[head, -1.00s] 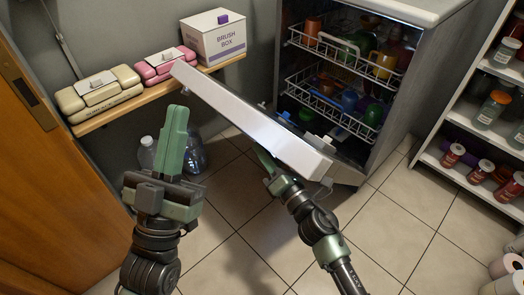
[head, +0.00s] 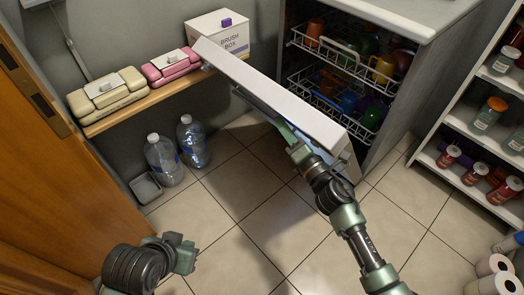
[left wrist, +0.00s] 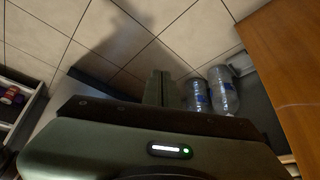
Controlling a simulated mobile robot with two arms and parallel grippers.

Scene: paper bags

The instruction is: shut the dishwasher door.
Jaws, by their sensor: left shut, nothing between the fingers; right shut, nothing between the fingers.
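The dishwasher door (head: 275,92) is a pale panel, partly open and tilted up in front of the dishwasher (head: 415,85). Its top edge faces me in the head view and hides part of the racks. My right gripper (head: 284,130) is shut and empty, close against the outer side of the door; its tips are partly hidden by the door, so I cannot tell exact contact. My left gripper (head: 180,256) is low at the lower left, well away from the door. Its shut, empty fingers (left wrist: 160,88) also show in the left wrist view.
Racks (head: 345,60) hold cups and dishes. A wooden shelf (head: 140,112) at left carries a brush box (head: 222,38) and cases. Two water bottles (head: 162,158) and a small tray (head: 146,188) are on the floor. A jar shelf (head: 470,125) stands right. The middle floor is clear.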

